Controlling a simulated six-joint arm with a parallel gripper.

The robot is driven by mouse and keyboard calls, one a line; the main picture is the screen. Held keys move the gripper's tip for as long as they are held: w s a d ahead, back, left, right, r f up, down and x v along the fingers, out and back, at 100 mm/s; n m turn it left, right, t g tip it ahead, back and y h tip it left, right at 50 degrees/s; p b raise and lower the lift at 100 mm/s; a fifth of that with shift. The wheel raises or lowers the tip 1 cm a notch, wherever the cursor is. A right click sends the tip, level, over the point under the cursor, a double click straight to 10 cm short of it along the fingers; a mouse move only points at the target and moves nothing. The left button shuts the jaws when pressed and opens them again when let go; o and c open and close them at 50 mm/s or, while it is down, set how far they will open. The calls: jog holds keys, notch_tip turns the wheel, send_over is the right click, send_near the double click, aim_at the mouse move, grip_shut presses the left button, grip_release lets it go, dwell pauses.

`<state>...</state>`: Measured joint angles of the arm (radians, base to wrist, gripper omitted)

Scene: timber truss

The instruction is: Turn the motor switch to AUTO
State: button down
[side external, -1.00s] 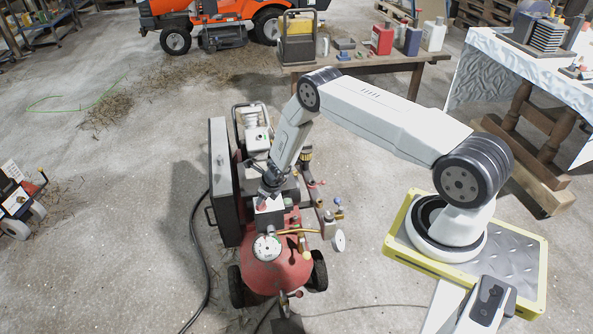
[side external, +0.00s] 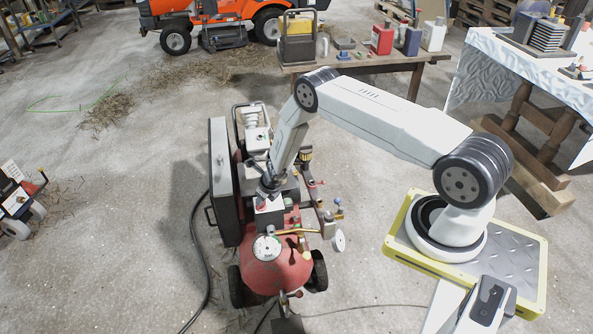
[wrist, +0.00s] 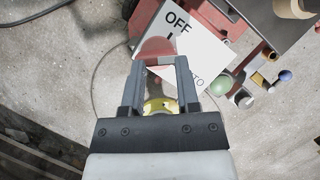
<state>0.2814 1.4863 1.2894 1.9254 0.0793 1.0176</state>
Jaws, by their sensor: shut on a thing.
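The motor switch is a red knob (wrist: 157,47) on a white-faced box, beside a plate (wrist: 201,46) that reads OFF, with the end of AUTO partly hidden lower down. The white box (side external: 268,218) also shows in the side view, on top of the red compressor (side external: 280,272). My gripper (wrist: 160,66) is at the knob, its two fingers shut on it. In the side view my gripper (side external: 267,192) comes down onto the box from above. The fingers and wrist hide part of the knob, so its exact pointing direction is unclear.
A round gauge (side external: 267,247) sits just in front of the box, and brass pipes and valves (side external: 300,232) stand to its right. A tall dark panel (side external: 222,180) rises close on the left. A black hose (side external: 203,265) lies on the floor.

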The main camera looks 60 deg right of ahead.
jog(key=shift+a+f+m, duration=0.3)
jog(key=shift+a+f, duration=0.3)
jog(key=shift+f, duration=0.05)
jog(key=shift+c, duration=2.2)
grip_release()
jog(key=shift+s+r, duration=0.1)
jog(key=shift+r, duration=0.35)
jog(key=o, duration=0.4)
jog(key=shift+s+a+r, duration=0.1)
jog(key=shift+s+r, duration=0.05)
jog(key=shift+v, duration=2.2)
jog(key=shift+r, duration=0.1)
